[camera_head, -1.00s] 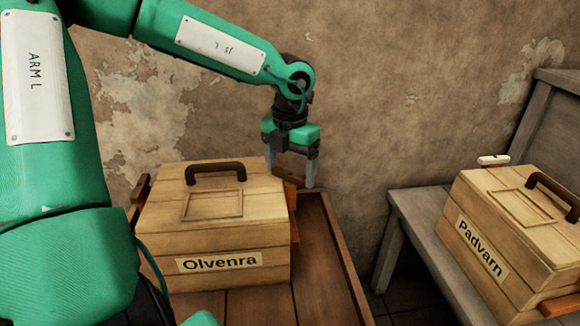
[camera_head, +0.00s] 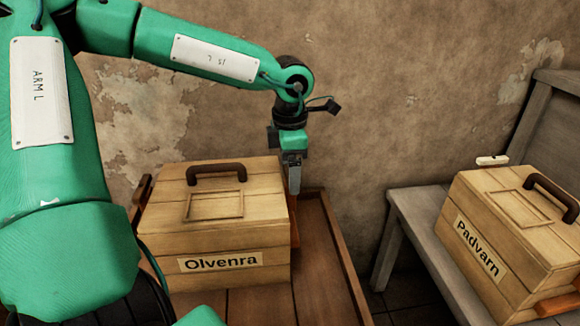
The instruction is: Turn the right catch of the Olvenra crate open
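The Olvenra crate (camera_head: 158,243) is a pale wooden box with a dark brown handle (camera_head: 217,174) on its lid and a name label in front. An orange-brown piece, seemingly part of the right catch (camera_head: 295,233), shows at its right side; the rest of that side is hidden from this view. My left gripper (camera_head: 294,190) points down at the crate's back right corner, beside the lid edge. Its fingers are seen edge-on, so I cannot tell their gap or whether they touch the catch. My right gripper is not in view.
The Olvenra crate stands on a brown wooden surface with a raised rim (camera_head: 345,260); bare boards lie to the crate's right. The Padvarn crate (camera_head: 470,225) stands on a grey bench (camera_head: 412,212) at right. A worn plaster wall is behind.

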